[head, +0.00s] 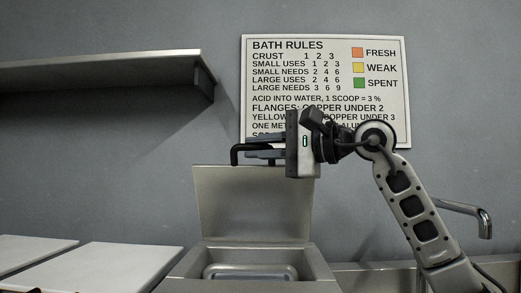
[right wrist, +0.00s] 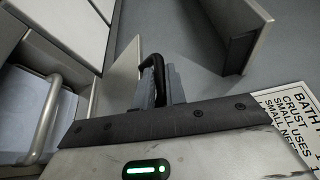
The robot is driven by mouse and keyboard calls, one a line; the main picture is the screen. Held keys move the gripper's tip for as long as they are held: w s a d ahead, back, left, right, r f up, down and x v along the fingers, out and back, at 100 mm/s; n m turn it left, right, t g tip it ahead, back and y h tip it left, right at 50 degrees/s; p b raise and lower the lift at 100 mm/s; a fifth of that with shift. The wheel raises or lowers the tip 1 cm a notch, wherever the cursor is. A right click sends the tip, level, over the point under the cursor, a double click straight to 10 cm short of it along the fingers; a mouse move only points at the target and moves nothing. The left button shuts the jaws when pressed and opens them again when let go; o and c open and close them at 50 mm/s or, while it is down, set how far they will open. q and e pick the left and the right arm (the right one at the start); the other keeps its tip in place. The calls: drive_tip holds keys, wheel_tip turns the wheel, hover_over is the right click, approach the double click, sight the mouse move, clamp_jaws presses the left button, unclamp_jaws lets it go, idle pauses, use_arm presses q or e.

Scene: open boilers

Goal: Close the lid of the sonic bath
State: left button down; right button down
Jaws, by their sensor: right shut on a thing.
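The sonic bath (head: 325,272) is a metal box at the bottom centre of the head view. Its lid (head: 252,205) stands open, close to upright, at the back of the box. A dark handle (head: 238,150) sits at the lid's top edge. My right gripper (head: 262,148) is shut on the handle at the top of the lid. The right wrist view shows the dark handle (right wrist: 155,68) between the fingers (right wrist: 158,88), with the lid (right wrist: 118,75) beside them. A metal basket or tray (head: 250,272) shows inside the bath. My left gripper is not in view.
A wall shelf (head: 110,75) juts out at the upper left. A rules sign (head: 325,90) hangs behind my right gripper. Pale flat panels (head: 100,268) lie left of the bath. A tap (head: 483,222) stands at the right.

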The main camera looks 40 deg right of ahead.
drive_tip(key=c, duration=1.5)
unclamp_jaws()
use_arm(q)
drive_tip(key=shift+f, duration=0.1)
use_arm(e)
drive_tip(key=shift+o, duration=0.2)
